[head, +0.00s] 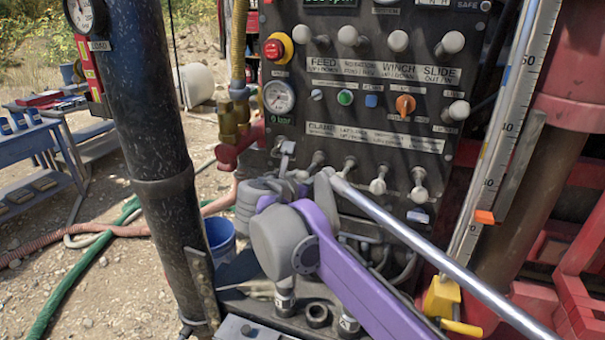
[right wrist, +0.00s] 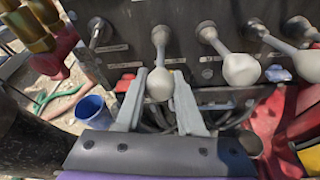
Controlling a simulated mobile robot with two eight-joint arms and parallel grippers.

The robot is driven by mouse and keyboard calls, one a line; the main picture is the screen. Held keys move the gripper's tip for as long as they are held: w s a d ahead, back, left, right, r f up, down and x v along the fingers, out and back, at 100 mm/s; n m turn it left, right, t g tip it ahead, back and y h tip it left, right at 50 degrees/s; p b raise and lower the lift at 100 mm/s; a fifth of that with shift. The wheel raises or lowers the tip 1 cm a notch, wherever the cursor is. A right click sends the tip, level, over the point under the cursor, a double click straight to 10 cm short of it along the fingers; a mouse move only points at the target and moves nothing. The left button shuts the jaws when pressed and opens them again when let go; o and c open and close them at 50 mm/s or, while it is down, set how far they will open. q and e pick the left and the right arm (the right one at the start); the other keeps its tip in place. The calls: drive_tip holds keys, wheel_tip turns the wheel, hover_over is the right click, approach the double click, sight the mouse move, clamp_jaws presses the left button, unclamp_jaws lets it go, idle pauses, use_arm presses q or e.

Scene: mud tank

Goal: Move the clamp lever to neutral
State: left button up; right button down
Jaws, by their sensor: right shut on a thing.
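The black control panel (head: 350,105) has a lower row of levers under a label strip (head: 375,137) whose left end seems to read CLAMP. My right gripper (head: 305,178) is at the left part of this row, partly hidden by my own purple arm in the head view. In the right wrist view, its two grey fingers (right wrist: 159,98) stand on either side of a pale lever knob (right wrist: 160,84) and are shut on it. This lever hangs downward, second from the left. Its own label is not readable. Other levers (right wrist: 241,70) stand to the right, apart from the fingers. My left gripper is not in view.
A silver bar (head: 440,250) slants across the front of the panel. A thick black post (head: 155,140) stands on the left. A blue bucket (head: 221,238) and hoses lie below. A scale rail (head: 500,140) with a yellow foot (head: 440,297) is on the right.

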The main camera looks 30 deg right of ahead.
drive_tip(key=shift+w+d+r, duration=0.1)
drive_tip(key=shift+r, duration=0.6)
drive_tip(key=c, duration=0.5)
unclamp_jaws()
drive_tip(key=shift+f, duration=0.1)
drive_tip(key=v, duration=1.1)
